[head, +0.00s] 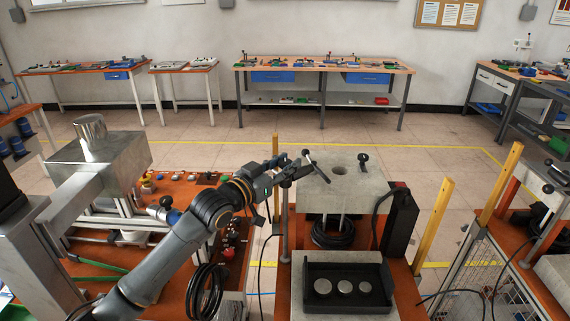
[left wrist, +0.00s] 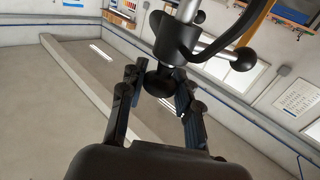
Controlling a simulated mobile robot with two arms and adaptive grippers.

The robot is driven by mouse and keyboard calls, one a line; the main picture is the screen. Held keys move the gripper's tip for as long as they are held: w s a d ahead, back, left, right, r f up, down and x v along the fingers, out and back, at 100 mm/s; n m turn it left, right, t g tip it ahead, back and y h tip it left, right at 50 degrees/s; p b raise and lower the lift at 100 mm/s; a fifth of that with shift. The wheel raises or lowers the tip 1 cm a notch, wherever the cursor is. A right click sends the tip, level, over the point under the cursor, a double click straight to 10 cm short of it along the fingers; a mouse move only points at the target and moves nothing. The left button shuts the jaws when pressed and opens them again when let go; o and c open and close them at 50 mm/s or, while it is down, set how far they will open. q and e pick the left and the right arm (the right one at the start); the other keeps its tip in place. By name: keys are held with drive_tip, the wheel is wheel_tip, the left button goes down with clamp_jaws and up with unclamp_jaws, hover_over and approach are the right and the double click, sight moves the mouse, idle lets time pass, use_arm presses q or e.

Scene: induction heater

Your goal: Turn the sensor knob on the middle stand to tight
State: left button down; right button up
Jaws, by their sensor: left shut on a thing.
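The middle stand has a pale grey block (head: 345,192) with a round hole in its top. A thin upright post (head: 285,222) stands at its left side. A sensor knob (head: 316,164) with a thin bar handle is at the top near the block's left edge. My left gripper (head: 294,172) reaches it from the left. In the left wrist view, my left gripper (left wrist: 160,84) has its fingers on both sides of a black ball end of the knob (left wrist: 176,38) and is shut on it. Above it are a metal rod and side ball handles. My right gripper is not seen.
A second black knob (head: 363,160) stands on the block's right rear. A black tray (head: 347,268) with three metal discs is in front. Yellow posts (head: 433,222) and a black box (head: 401,225) stand at the right. Cables hang left of the stand. Workbenches line the far wall.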

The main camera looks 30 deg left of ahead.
use_arm(q)
drive_tip(key=c, duration=1)
unclamp_jaws()
drive_tip(key=shift+w, duration=0.1)
drive_tip(key=shift+o, duration=0.2)
drive_tip(key=v, duration=1.2)
